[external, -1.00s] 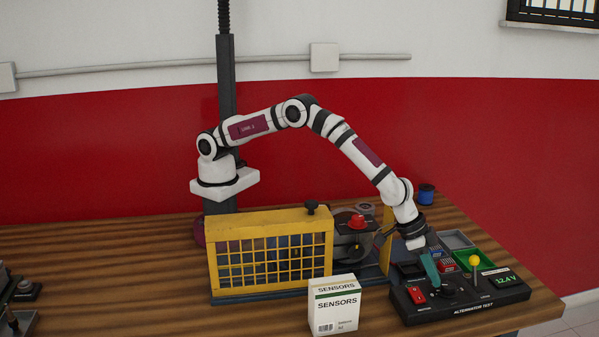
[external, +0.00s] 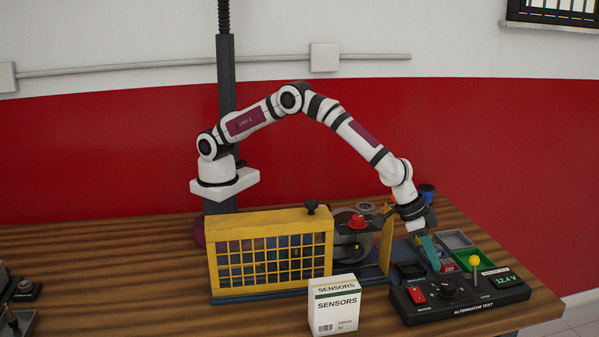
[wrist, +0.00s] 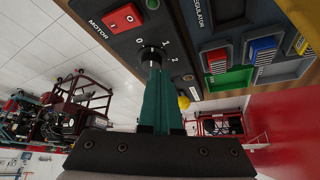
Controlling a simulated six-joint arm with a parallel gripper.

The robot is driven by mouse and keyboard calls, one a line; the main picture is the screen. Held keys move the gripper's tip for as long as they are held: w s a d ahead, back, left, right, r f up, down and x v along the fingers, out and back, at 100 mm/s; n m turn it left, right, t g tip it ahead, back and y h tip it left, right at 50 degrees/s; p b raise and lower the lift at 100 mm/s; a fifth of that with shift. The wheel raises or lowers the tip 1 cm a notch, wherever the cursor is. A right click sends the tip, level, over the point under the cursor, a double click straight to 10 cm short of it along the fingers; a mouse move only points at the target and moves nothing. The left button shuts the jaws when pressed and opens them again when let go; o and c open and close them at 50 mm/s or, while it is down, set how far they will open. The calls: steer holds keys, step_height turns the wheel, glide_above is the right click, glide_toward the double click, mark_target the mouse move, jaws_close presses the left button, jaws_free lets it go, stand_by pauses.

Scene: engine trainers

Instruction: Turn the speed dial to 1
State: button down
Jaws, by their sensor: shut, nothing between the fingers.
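The speed dial (external: 446,289) is a black round knob on the black alternator test panel (external: 409,308). In the wrist view the dial (wrist: 152,54) shows just beyond the fingertips, with the marks 0, 1 and 2 printed around it. I cannot tell which mark it points at. My gripper (external: 436,266) has teal fingers, shut with nothing between them. It is above and slightly behind the dial in the external view, apart from it. In the wrist view the fingers (wrist: 156,72) hide part of the dial's lower side.
A red motor switch (external: 417,294) sits left of the dial. A yellow-knobbed lever (external: 475,262) stands right of it, near the 12.4 V display (external: 505,280). Coloured bins (external: 457,240) lie behind the panel. A sensors box (external: 335,305) and a yellow cage (external: 268,218) stand to the left.

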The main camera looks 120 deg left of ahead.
mark_target(448, 288)
steer(key=shift+r, duration=0.9)
steer(key=f, duration=0.2)
steer(key=d+f, duration=0.1)
steer(key=f, duration=0.1)
steer(key=d+f, duration=0.1)
steer(key=f, duration=0.1)
steer(key=shift+w+d, duration=0.1)
steer(key=shift+w, duration=0.25)
